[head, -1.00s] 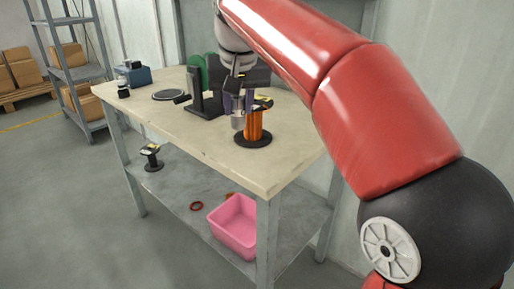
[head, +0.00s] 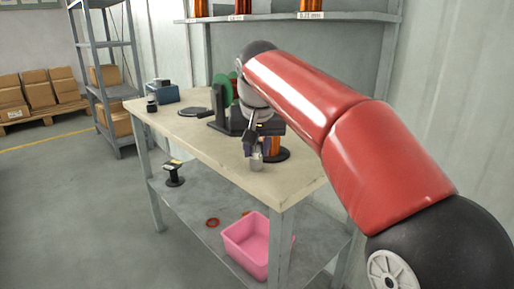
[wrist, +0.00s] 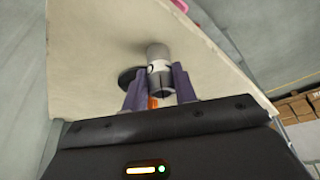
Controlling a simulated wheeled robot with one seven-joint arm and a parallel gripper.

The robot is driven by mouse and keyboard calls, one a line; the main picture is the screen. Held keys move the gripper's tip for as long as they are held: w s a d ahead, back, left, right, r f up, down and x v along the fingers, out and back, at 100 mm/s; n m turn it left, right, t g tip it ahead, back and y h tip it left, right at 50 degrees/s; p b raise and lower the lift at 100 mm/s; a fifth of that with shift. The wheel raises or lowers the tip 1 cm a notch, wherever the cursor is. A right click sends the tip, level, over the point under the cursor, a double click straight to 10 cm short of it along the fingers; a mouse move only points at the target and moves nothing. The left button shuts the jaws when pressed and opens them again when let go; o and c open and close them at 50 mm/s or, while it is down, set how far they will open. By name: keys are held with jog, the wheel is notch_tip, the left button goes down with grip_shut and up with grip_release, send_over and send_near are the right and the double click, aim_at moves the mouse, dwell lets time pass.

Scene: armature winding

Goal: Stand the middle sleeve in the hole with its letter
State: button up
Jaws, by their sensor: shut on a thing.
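My gripper (wrist: 160,82) is shut on a grey metal sleeve (wrist: 158,53), its purple fingers on either side of it. The sleeve has a pale band with a dark mark, only partly in sight, so I cannot read the letter. In the head view my gripper (head: 257,147) holds the sleeve (head: 257,162) over the near part of the workbench (head: 205,153), in front of the orange wire spool. I cannot make out a lettered hole or any other sleeve in either view.
The orange spool (head: 275,145) stands on a black base, partly hidden by my gripper. A black stand with a green disc (head: 222,92) is behind. A flat black round piece (head: 193,111) and a blue box (head: 163,93) are farther left. A pink bin (head: 247,243) is on the lower shelf.

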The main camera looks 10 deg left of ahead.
jog(key=o, duration=1)
jog(key=p+v, duration=0.3)
jog(key=v, duration=0.9)
jog(key=shift+s+d+r, duration=0.1)
